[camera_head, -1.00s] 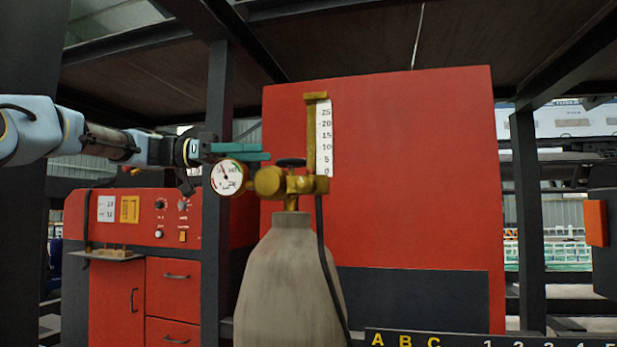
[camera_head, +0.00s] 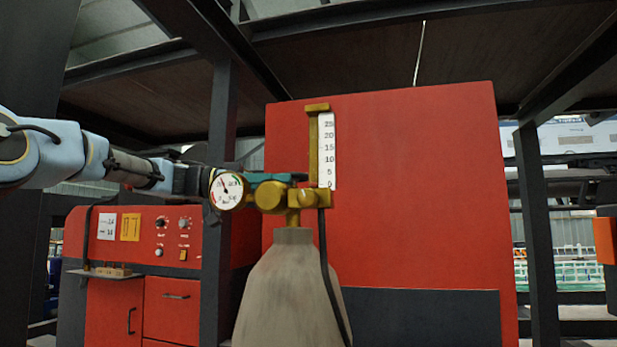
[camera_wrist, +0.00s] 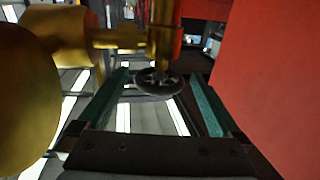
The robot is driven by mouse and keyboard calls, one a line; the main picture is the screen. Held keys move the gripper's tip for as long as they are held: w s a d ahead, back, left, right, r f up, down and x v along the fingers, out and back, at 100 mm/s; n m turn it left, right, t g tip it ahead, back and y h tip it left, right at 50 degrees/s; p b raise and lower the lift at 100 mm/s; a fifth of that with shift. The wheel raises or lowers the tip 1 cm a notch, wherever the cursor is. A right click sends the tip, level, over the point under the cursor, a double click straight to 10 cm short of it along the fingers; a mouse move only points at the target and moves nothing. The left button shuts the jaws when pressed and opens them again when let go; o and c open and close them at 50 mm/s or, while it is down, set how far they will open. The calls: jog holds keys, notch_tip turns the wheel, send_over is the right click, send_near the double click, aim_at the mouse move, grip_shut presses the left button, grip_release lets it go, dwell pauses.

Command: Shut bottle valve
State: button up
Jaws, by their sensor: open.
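The grey gas bottle (camera_head: 290,295) stands upright in the middle of the head view, with a brass regulator (camera_head: 270,196) and a round white gauge (camera_head: 227,191) on top. In the head view only a dark edge of the black valve handwheel (camera_head: 299,177) shows, at the tips of my gripper (camera_head: 280,178). In the wrist view the handwheel (camera_wrist: 160,82) lies between the two green fingers of my gripper (camera_wrist: 162,90), near their tips. The fingers are apart, with a gap on each side of the wheel. The regulator partly hides the fingers in the head view.
A brass flow tube with a white scale (camera_head: 326,150) rises right of the valve. A black hose (camera_head: 328,270) hangs down the bottle. A large red cabinet (camera_head: 420,190) stands behind. A red control cabinet (camera_head: 150,250) is at left, beside a dark post (camera_head: 218,130).

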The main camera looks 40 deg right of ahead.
aim_at(307, 177)
jog(key=p+x, duration=0.2)
jog(key=x, duration=0.4)
jog(key=c, duration=1.1)
jog(key=shift+c, duration=0.2)
jog(key=shift+y, duration=0.3)
jog(key=m+g+y, duration=0.1)
jog(key=m+g+y+p, duration=0.1)
jog(key=m+y, duration=0.1)
jog(key=shift+s+a+g, duration=0.2)
jog(key=shift+a+g, duration=0.05)
jog(key=shift+g, duration=0.15)
jog(key=m+y+p, duration=0.1)
jog(key=m+g+y+p, duration=0.1)
jog(key=y, duration=0.1)
jog(key=m+g+y+p, duration=0.1)
jog(key=y+p, duration=0.1)
jog(key=shift+s+a+r, duration=0.2)
jog(key=shift+a+r, duration=0.1)
jog(key=shift+a, duration=0.1)
jog(key=shift+a+f+m+y+p, duration=0.15)
jog(key=shift+m+y+p, duration=0.35)
jog(key=shift+y, duration=0.25)
jog(key=shift+a+f+m+y+p, duration=0.15)
jog(key=shift+m+y+p, duration=0.2)
jog(key=shift+m+y, duration=0.35)
jog(key=shift+a+m+y+p, duration=0.15)
jog(key=shift+m+y+p, duration=0.3)
jog(key=shift+y, duration=0.7)
